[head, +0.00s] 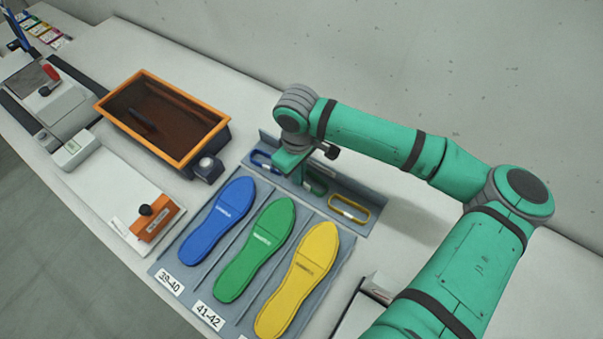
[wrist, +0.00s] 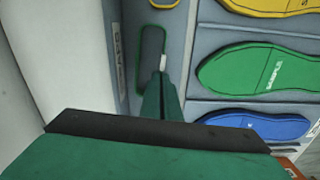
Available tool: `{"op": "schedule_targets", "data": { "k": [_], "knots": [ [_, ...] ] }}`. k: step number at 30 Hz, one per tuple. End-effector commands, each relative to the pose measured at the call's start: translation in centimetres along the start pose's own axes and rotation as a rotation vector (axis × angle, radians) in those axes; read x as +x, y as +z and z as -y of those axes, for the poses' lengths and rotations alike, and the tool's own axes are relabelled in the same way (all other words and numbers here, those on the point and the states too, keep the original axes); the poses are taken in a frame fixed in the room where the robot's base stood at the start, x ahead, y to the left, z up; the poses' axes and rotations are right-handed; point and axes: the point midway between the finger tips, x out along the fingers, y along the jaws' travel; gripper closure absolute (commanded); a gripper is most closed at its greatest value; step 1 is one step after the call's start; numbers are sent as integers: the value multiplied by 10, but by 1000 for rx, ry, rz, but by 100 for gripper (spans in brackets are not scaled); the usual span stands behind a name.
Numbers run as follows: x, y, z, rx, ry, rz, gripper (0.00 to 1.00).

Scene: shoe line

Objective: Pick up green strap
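The green strap (head: 316,184) is a thin loop in the middle of the back row of the rack, partly hidden by my gripper in the head view. In the wrist view the green strap (wrist: 141,50) shows as an upright loop with a white patch at its lower right. My gripper (head: 287,165) is over the back row, by the blue and green straps. In the wrist view my gripper's green finger part (wrist: 161,92) reaches the lower end of the loop. Whether it touches the strap, and how far its fingers are apart, I cannot tell.
A blue strap (head: 263,162) and a yellow strap (head: 349,208) lie either side of the green one. Blue (head: 218,218), green (head: 257,250) and yellow (head: 299,281) soles fill the rack's front. An orange-rimmed bin (head: 185,158) stands left. A wall rises behind.

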Motion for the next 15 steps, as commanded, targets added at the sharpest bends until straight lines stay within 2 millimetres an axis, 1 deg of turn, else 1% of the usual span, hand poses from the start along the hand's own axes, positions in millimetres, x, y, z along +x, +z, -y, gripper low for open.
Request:
{"op": "schedule_targets", "data": {
  "k": [10, 15],
  "knots": [
    [-2, 0, 0, 0, 0, 0, 100],
    [-13, -1, 0, 0, 0, -2, 100]
  ]
}}
